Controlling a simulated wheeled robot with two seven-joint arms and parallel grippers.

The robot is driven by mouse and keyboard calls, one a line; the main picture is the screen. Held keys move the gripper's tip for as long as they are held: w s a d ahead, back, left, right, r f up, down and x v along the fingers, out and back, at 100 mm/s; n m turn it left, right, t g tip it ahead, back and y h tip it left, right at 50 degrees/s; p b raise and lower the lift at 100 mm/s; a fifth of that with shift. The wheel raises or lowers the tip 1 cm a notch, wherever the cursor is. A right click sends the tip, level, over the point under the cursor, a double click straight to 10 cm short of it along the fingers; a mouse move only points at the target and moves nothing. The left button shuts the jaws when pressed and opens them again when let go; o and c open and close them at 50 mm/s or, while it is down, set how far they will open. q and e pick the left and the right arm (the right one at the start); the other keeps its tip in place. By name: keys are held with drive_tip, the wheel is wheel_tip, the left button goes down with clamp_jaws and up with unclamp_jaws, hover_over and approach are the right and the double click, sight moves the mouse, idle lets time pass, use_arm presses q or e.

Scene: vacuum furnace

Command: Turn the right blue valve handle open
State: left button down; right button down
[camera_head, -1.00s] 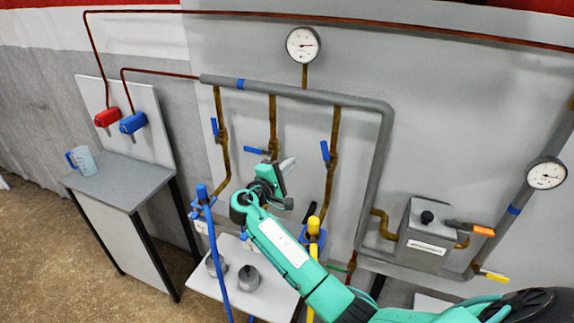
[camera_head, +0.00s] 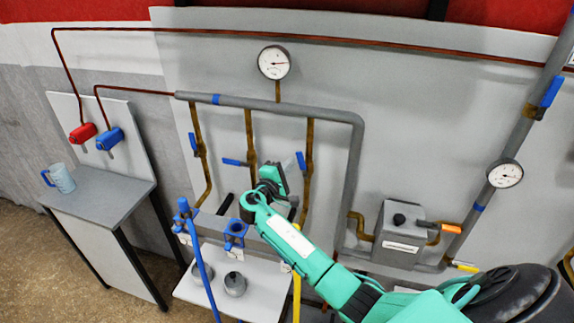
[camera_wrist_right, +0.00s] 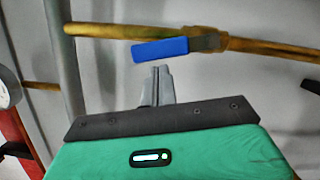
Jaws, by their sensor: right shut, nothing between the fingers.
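The right blue valve handle (camera_head: 301,161) sits on the rightmost of three brass branch pipes, roughly along its pipe. It also shows in the right wrist view (camera_wrist_right: 160,50), angled slightly off the pipe. My right gripper (camera_head: 294,163) is beside this handle in the head view and partly overlaps its pipe. In the right wrist view, its shut, empty fingers (camera_wrist_right: 158,72) point at the handle, with a small gap seen between them. I cannot judge the depth. My left gripper is not in view.
The middle blue handle (camera_head: 233,162) lies crosswise to its pipe, left of my gripper. The left blue handle (camera_head: 193,143) is further left. A gauge (camera_head: 274,62) stands above. A grey box (camera_head: 401,233) is at right.

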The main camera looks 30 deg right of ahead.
drive_tip(key=m+b, duration=0.1)
drive_tip(key=b, duration=0.1)
drive_tip(key=s+d+m+b, duration=0.1)
drive_tip(key=m+b, duration=0.1)
drive_tip(key=shift+s+r+g+y+b, duration=0.2)
drive_tip(key=shift+r+g+y+b, duration=0.1)
drive_tip(key=shift+r+g+b, duration=0.1)
drive_tip(key=shift+r, duration=0.15)
drive_tip(key=shift+d, duration=0.1)
